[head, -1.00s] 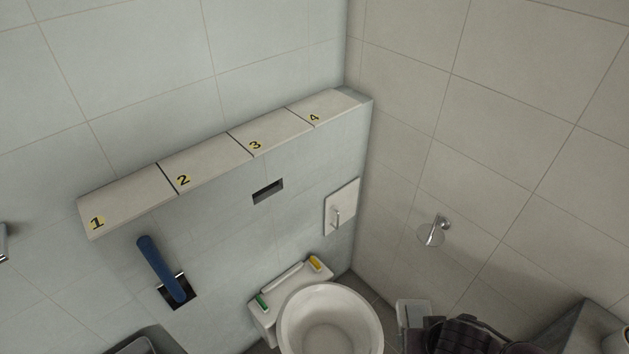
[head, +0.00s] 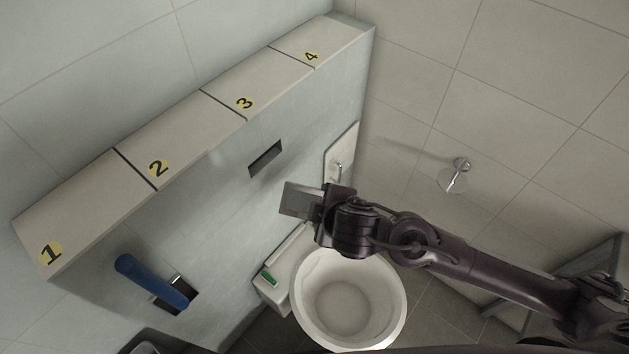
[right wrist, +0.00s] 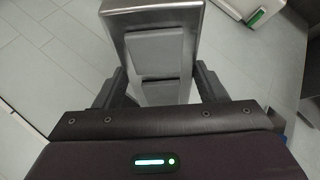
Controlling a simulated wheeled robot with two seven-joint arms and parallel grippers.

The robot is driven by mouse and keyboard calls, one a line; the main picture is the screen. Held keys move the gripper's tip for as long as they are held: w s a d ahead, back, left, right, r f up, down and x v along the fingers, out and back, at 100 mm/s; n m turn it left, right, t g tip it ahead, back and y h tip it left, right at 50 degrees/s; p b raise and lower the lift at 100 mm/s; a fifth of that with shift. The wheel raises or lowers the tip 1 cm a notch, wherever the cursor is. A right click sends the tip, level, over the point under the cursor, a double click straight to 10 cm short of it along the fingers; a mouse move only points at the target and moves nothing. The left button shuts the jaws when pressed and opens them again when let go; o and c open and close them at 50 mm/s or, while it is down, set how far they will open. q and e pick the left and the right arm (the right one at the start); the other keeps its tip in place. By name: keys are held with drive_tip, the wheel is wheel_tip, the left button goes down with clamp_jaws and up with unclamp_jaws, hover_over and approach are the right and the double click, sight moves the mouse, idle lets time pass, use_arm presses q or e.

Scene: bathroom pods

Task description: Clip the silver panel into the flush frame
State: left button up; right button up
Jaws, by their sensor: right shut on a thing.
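The silver panel (head: 297,200) is a small flat plate with two raised grey pads, which show in the right wrist view (right wrist: 160,50). My right gripper (head: 322,203) is shut on it, with one finger at each side (right wrist: 158,88). The panel is in the air above the cistern, clear of the wall. The flush frame (head: 265,158) appears to be the dark rectangular opening in the wall below the ledge part marked 3. It is empty in view, up and left of the panel. My left gripper is not in view.
A numbered ledge (head: 200,130) juts out above the opening. A blue cylinder (head: 150,282) sticks out at left. A white wall panel with a handle (head: 343,150) is close by.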

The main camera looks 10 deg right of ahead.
sight(307, 197)
drive_tip(key=n+y, duration=0.1)
drive_tip(key=w+a+n+t+y+b, duration=0.1)
drive_tip(key=n, duration=0.1)
drive_tip(key=w+a+n+y+b, duration=0.1)
drive_tip(key=shift+a+f+n, duration=0.25)
drive_tip(key=shift+n, duration=0.05)
drive_tip(key=n+y, duration=0.1)
drive_tip(key=n+y+b, duration=0.1)
drive_tip(key=w+n+y, duration=0.1)
drive_tip(key=shift+a+n+t+b, duration=0.3)
drive_tip(key=shift+a+n+t, duration=0.1)
drive_tip(key=shift+w+a+n+y+b, duration=0.1)
drive_tip(key=shift+w+n+y+b, duration=0.3)
drive_tip(key=shift+n+y, duration=0.4)
drive_tip(key=n+y+b, duration=0.1)
drive_tip(key=w+n+g+y, duration=0.1)
drive_tip(key=n+y, duration=0.1)
drive_tip(key=shift+b, duration=0.35)
drive_tip(key=shift+w+d+n+y+b, duration=0.25)
drive_tip(key=shift+n+y+b, duration=0.15)
drive_tip(key=shift+n+y, duration=0.25)
drive_tip(key=shift+w+d+r+n+g+y+b, duration=0.1)
drive_tip(key=shift+w+d+n+g+y+b, duration=0.1)
drive_tip(key=shift+n+g+y+b, duration=0.3)
drive_tip(key=shift+w+d+r+n+g+y+b, duration=0.15)
drive_tip(key=shift+d+n+g+y, duration=0.1)
drive_tip(key=shift+y, duration=0.3)
drive_tip(key=shift+s+d+r+n+g+y, duration=0.1)
drive_tip(key=shift+d+r+n+g+y, duration=0.15)
drive_tip(key=shift+d+n+y, duration=0.15)
